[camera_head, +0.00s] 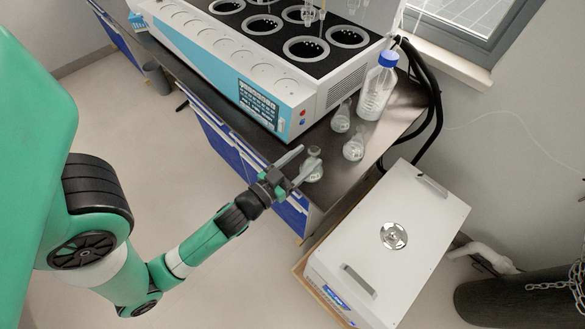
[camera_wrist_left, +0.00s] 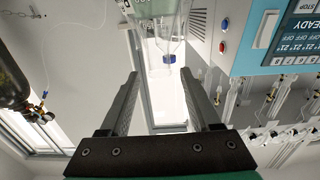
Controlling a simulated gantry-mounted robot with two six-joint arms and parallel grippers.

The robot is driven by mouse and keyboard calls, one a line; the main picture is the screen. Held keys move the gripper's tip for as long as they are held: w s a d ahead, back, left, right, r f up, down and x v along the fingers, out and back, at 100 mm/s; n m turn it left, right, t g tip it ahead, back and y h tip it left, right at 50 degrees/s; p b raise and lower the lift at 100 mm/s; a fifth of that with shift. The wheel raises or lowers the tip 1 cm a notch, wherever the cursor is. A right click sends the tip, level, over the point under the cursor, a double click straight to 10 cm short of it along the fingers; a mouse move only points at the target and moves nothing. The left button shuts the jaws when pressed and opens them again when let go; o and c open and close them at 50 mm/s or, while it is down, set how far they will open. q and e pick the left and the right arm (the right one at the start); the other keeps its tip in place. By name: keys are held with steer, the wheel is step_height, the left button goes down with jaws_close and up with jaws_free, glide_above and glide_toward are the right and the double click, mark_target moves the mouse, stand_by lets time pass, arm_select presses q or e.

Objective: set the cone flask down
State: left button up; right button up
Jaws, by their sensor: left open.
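Small clear cone flasks stand on the dark bench top. One cone flask (camera_head: 314,172) is at the front edge, beside my left gripper (camera_head: 305,157). The gripper is open, with its fingers apart around the neck area of this flask; contact cannot be told. In the left wrist view the picture is upside down, and clear glass (camera_wrist_left: 172,30) shows beyond the open fingers (camera_wrist_left: 160,100). Two other cone flasks (camera_head: 341,119) (camera_head: 354,148) stand further back on the bench. My right gripper is not in view.
A white and blue distiller (camera_head: 318,92) fills the bench to the left. A blue-capped bottle (camera_head: 376,92) stands behind the flasks. A white box-shaped device (camera_head: 420,215) stands to the right, below the bench. Black hoses (camera_head: 436,90) run behind the bench corner.

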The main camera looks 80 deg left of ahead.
arm_select(q)
steer(key=b+v, duration=0.2)
steer(key=v, duration=0.3)
steer(key=shift+s, duration=0.1)
steer(key=w+d+r+m+t+h, duration=0.1)
steer(key=w+d+r+t, duration=0.2)
steer(key=w+r, duration=0.7)
steer(key=w+d+r+t+h, duration=0.15)
steer(key=w+r+t, duration=0.3)
steer(key=r, duration=0.95)
steer(key=s+d+r+m+t+h, duration=0.15)
steer(key=d+r+m+h, duration=0.35)
steer(key=r, duration=0.7)
steer(key=d+r+m+t+h, duration=0.1)
steer(key=d+r+t+h, duration=0.25)
steer(key=d+r, duration=0.6)
step_height(320, 180, up, 46)
steer(key=a+p, duration=0.2)
steer(key=p, duration=4.2)
